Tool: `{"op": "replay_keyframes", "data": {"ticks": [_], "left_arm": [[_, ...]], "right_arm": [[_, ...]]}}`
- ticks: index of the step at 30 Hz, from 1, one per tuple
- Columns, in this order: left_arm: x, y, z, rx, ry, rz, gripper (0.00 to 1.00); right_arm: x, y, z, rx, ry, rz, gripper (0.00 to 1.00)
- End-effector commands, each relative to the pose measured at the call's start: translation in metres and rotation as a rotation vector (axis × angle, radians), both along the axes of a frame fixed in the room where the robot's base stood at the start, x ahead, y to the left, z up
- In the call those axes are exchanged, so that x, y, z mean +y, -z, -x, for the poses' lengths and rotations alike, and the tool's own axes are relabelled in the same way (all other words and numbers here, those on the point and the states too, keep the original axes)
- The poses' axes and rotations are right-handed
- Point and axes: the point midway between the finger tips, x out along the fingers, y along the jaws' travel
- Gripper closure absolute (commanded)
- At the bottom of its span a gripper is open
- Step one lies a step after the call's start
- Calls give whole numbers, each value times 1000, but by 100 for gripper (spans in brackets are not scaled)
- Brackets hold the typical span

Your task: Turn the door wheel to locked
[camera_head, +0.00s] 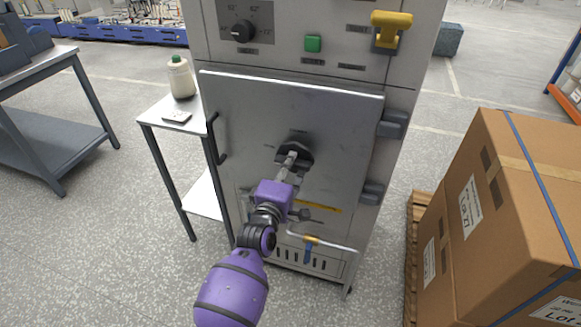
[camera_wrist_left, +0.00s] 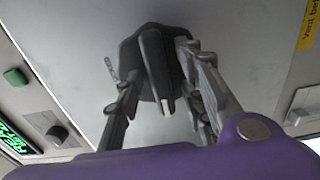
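The grey metal door (camera_head: 245,115) of the cabinet is closed flat against its front. The door wheel (camera_head: 302,143) is a dark hub with a bar across it, near the middle of the door, partly hidden by my gripper. In the left wrist view the wheel's bar (camera_wrist_left: 153,62) stands out from a dark many-sided plate. My left gripper (camera_head: 290,163) is at the wheel; in the left wrist view its fingers (camera_wrist_left: 160,78) are apart, one on each side of the bar. The left finger shows a gap to the bar; contact on the right is unclear. My right gripper is out of view.
A dial (camera_head: 243,31), a green button (camera_head: 313,43) and a yellow handle (camera_head: 391,24) are above the door. A side table (camera_head: 158,115) with a bottle (camera_head: 181,77) stands left. Cardboard boxes (camera_head: 500,190) stand right. A pipe with a blue-handled valve (camera_head: 309,248) is below.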

Motion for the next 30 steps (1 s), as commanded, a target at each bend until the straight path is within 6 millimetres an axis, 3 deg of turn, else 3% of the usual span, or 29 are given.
{"op": "replay_keyframes", "data": {"ticks": [5, 13, 23, 30], "left_arm": [[0, 0, 0, 0, 0, 0, 67], [0, 0, 0, 0, 0, -1, 100], [0, -1, 0, -10, 0, -29, 100], [0, -2, 0, -50, 0, -150, 100]], "right_arm": [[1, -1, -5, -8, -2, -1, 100], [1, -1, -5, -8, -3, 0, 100], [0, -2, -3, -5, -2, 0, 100], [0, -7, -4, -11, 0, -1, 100]]}}
